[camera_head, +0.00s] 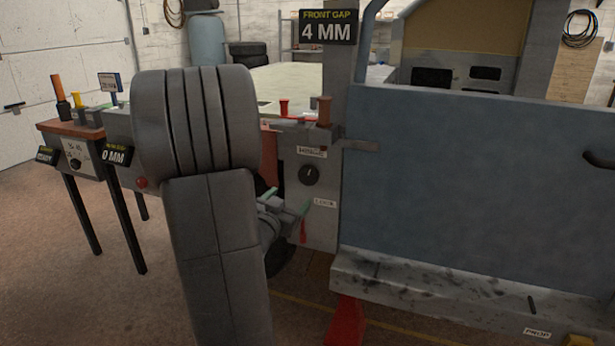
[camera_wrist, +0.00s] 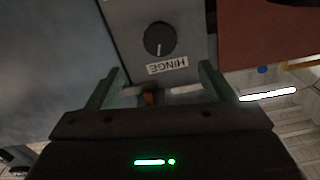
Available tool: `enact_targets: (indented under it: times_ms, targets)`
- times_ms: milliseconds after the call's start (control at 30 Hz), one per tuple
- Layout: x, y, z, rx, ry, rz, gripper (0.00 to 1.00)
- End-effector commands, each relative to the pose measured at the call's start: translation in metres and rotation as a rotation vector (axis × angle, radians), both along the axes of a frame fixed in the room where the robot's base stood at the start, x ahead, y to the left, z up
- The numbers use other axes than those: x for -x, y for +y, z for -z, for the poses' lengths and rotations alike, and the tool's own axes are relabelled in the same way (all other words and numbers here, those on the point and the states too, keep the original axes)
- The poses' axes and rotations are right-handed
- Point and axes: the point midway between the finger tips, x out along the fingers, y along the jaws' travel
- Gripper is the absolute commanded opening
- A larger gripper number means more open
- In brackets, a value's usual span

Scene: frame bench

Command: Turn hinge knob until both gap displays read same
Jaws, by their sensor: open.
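The hinge knob (camera_head: 310,174) is a round black dial with a pale pointer line, on a grey post below a label. In the wrist view the knob (camera_wrist: 159,39) sits above the upside-down HINGE label. My gripper (camera_head: 288,201) is open, below and left of the knob, apart from it. In the wrist view its green fingers (camera_wrist: 160,78) are spread with the label beyond them and nothing held. The front gap display (camera_head: 327,27) reads 4 MM. A second display (camera_head: 115,156) at left shows 0 MM, partly hidden by my arm; its heading is unreadable.
A blue door panel (camera_head: 470,190) fills the right, above a stained grey sill (camera_head: 400,280). A red lever (camera_head: 303,232) hangs below the knob near a small label. A bench with another dial (camera_head: 75,163) stands at left. A red stand (camera_head: 345,322) is on the floor.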

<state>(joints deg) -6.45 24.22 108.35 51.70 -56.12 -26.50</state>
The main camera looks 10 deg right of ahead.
Motion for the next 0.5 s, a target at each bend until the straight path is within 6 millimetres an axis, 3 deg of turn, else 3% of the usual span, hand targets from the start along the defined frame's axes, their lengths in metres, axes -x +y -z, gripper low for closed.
enact_targets:
  times_ms: [500]
  targets:
    - [-0.082, -0.057, 0.001, 0.0, 0.001, 0.0, 0.75]
